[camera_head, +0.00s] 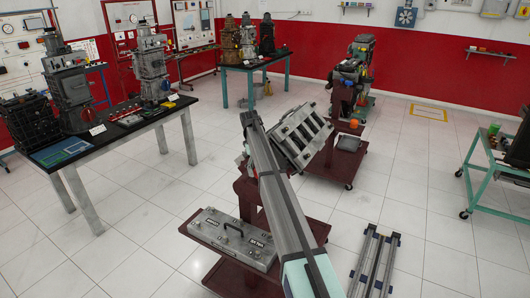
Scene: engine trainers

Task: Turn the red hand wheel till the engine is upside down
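A grey engine block (303,134) is held tilted on a dark red wheeled stand (246,192) in the middle of the view. Its face with a row of several openings is turned up and to the left. A long grey beam, which looks like part of my own arm, runs up from the bottom and covers part of the stand and the block's left side. Small red and green bits show beside the beam at the stand's head, but I cannot make out a whole red hand wheel there. I see no fingers of my gripper.
A grey metal case (229,238) lies on the stand's base. A second red stand (338,160) with an engine is behind. A black table (120,127) with engine models is at left, a teal trolley (490,185) at right. A metal rail frame (376,262) lies on the floor.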

